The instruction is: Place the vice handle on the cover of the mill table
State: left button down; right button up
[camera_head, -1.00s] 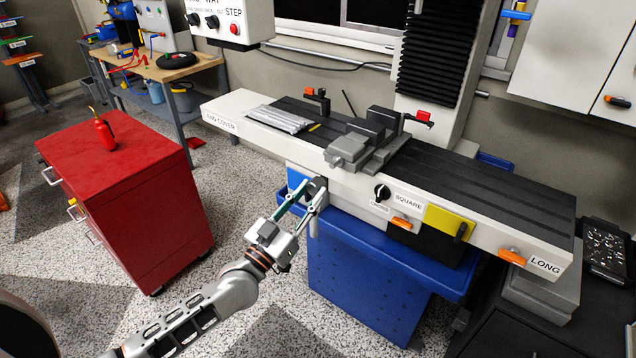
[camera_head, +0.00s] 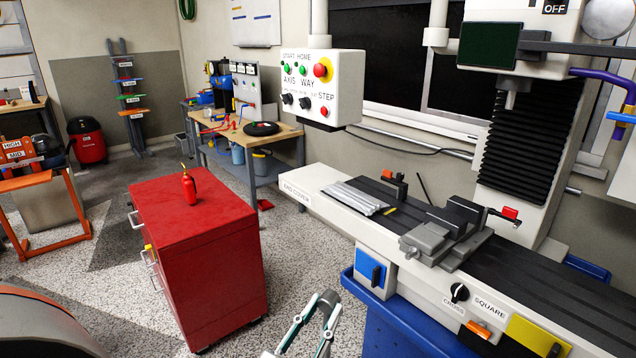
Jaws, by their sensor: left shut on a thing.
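The mill table (camera_head: 560,290) runs along the right side, with a dark slotted top. Its white end cover (camera_head: 316,178) is at the left end, labelled END COVER, and its top is bare. My left gripper (camera_head: 318,312) is at the bottom centre, in front of and below the table's left part. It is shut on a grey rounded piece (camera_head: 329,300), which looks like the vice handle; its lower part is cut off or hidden. The grey vice (camera_head: 440,238) is on the table. My right gripper is not in view.
Silvery parallel bars (camera_head: 355,198) lie on the table beside the end cover. A red cabinet (camera_head: 200,225) with a small red bottle (camera_head: 189,190) stands to the left. A control box (camera_head: 318,85) hangs above. Open floor lies between cabinet and mill.

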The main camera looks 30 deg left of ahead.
aim_at(311, 184)
jog(key=i+j, duration=0.15)
jog(key=j, duration=0.25)
jog(key=i+j, duration=0.1)
jog(key=j, duration=0.3)
jog(key=i+j, duration=0.15)
jog(key=j, duration=0.2)
jog(key=i+j, duration=0.15)
jog(key=j, duration=0.25)
jog(key=i+j, duration=0.1)
jog(key=j, duration=0.3)
jog(key=i+j, duration=0.15)
jog(key=j, duration=0.25)
